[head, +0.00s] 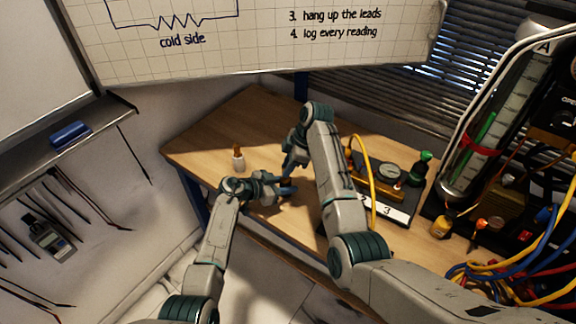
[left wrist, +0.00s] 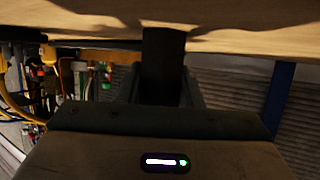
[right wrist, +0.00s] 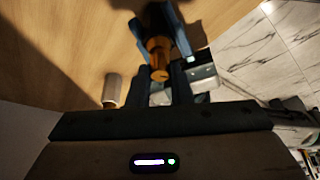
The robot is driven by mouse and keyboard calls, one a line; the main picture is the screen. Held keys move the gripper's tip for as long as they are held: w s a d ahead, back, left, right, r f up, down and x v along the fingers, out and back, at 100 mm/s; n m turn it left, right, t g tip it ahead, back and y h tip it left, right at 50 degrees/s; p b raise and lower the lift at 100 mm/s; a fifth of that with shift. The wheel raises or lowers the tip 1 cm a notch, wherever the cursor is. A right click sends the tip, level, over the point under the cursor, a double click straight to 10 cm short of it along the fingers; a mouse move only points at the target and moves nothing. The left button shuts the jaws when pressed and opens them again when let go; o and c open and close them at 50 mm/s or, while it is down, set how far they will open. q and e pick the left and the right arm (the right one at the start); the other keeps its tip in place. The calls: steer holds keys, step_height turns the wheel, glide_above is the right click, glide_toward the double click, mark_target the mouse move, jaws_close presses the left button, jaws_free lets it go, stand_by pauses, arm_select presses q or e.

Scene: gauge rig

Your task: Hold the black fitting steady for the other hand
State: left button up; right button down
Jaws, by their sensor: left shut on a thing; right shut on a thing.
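The black fitting (left wrist: 163,55) stands dark and upright between the fingers of my left gripper (head: 286,187) in the left wrist view. My left gripper is shut on it above the bench's near edge. In the right wrist view the fitting (right wrist: 154,20) appears dark, with blue-grey fingers beside it. An orange-brown, brass-like piece (right wrist: 158,62) lies in line with it, between the fingers of my right gripper (right wrist: 157,82). The right gripper (head: 289,168) is shut on this piece, close to the left one. In the head view the grippers hide most of both pieces.
A white holder with an orange-brown top (head: 238,160) stands on the wooden bench (head: 205,145), left of my grippers. Coloured leads (head: 500,275) crowd the lower right.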

steer(key=shift+m+t, duration=0.5)
steer(key=shift+m, duration=0.7)
steer(key=m+t, duration=0.1)
steer(key=m, duration=0.1)
steer(key=shift+d+m, duration=0.1)
steer(key=shift+m, duration=0.3)
